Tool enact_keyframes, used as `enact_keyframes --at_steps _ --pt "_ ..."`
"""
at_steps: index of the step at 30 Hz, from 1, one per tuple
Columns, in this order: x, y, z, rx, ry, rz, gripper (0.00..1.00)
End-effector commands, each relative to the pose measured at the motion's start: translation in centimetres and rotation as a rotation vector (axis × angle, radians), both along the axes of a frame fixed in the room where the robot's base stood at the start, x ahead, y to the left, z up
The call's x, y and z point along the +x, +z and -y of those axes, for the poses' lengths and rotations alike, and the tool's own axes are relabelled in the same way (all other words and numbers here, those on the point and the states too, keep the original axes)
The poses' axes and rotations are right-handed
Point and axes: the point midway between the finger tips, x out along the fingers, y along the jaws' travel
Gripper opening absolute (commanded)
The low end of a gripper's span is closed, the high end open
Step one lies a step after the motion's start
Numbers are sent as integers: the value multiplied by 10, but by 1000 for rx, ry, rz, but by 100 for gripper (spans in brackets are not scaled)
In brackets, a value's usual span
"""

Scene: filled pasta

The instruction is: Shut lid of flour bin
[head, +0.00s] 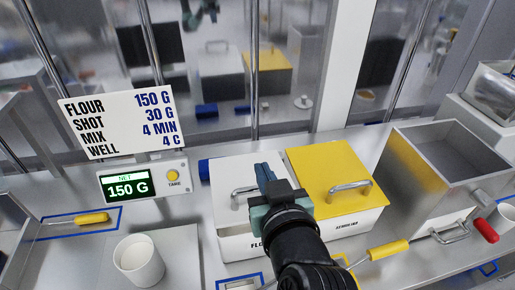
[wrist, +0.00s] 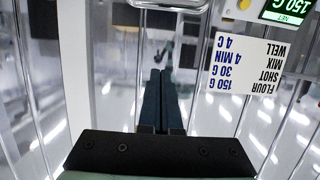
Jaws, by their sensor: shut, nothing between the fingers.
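The flour bin (head: 235,243) is a white box at the centre of the counter in the head view, its label partly hidden by my arm. Its white lid (head: 228,172), with a metal bar handle (head: 240,191), appears to lie down over the bin, level with the yellow lid beside it. My gripper covers the lid's right part, so I cannot tell if it is fully seated. My gripper (head: 264,169) is shut and empty, over the lid and pointing toward the back glass. In the wrist view its fingers (wrist: 160,76) are together; whether they touch the lid is unclear.
The semolina bin with a yellow lid (head: 324,170) stands directly right. A scale display reading 150 G (head: 128,190) and a recipe sign (head: 120,122) stand left, a white cup (head: 139,260) in front. A large metal container (head: 437,165) stands right. A glass partition is behind.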

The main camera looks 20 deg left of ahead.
Motion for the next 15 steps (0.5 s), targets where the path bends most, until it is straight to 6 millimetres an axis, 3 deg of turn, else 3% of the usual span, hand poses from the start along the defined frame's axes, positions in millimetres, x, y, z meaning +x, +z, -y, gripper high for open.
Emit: enact_keyframes --at_steps 1,8,15 --pt "-4 12 2 -20 1 -35 0" --pt "-15 3 9 -70 5 -121 0" --pt "-4 -7 1 -76 6 -131 0"
